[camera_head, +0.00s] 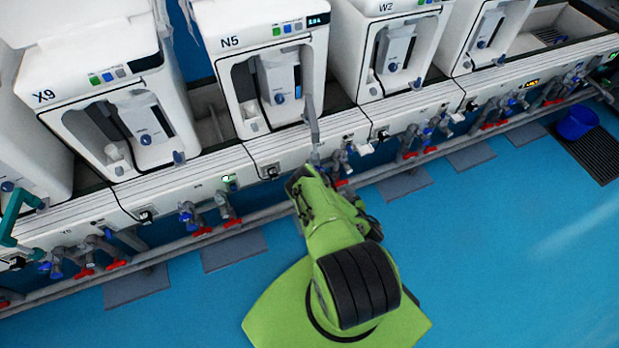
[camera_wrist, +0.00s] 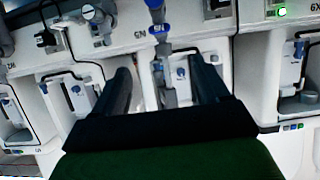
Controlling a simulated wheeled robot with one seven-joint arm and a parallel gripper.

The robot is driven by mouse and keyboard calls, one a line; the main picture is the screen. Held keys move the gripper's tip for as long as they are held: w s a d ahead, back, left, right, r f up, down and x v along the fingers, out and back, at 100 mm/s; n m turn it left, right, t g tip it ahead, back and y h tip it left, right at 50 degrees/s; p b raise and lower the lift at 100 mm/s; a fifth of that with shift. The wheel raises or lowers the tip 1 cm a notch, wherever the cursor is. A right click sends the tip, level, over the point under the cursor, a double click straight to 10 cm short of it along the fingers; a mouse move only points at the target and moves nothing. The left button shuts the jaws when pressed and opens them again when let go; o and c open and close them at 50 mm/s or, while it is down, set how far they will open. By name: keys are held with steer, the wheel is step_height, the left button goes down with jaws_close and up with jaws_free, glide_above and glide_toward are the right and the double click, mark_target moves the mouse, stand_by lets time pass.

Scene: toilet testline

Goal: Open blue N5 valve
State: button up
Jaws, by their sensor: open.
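The toilet unit marked N5 (camera_head: 260,62) stands upper centre-left in the head view, with a white rail of valves below it. My green arm reaches up to this rail, and my gripper (camera_head: 318,158) is at the valves below and right of the N5 label, partly covering them. In the wrist view, which looks upside down, a grey tap with a blue handle (camera_wrist: 155,4) and a blue collar stands between the two dark fingers of my gripper (camera_wrist: 163,80). The fingers are spread apart. I cannot tell if either touches the tap.
Units X9 (camera_head: 95,85) and W2 (camera_head: 395,45) flank N5. More blue and red valves line the rail, with red handles (camera_head: 231,222) to the left. A blue bucket (camera_head: 577,123) stands at the far right. The blue floor in front is mostly clear.

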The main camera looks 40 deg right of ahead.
steer(key=b+x, duration=0.5)
steer(key=x, duration=1.1)
steer(key=shift+c, duration=0.3)
steer(key=c, duration=1)
steer(key=shift+a+b, duration=0.1)
steer(key=shift+b, duration=0.2)
steer(key=shift+a+f+n+g+h+b, duration=0.1)
steer(key=shift+a+n+g+h+b, duration=0.05)
steer(key=shift+n+h+b, duration=0.65)
steer(key=shift+a+f+n+g+h+b, duration=0.15)
steer(key=shift+n+h+b, duration=0.35)
steer(key=shift+n, duration=0.6)
steer(key=shift+r, duration=0.1)
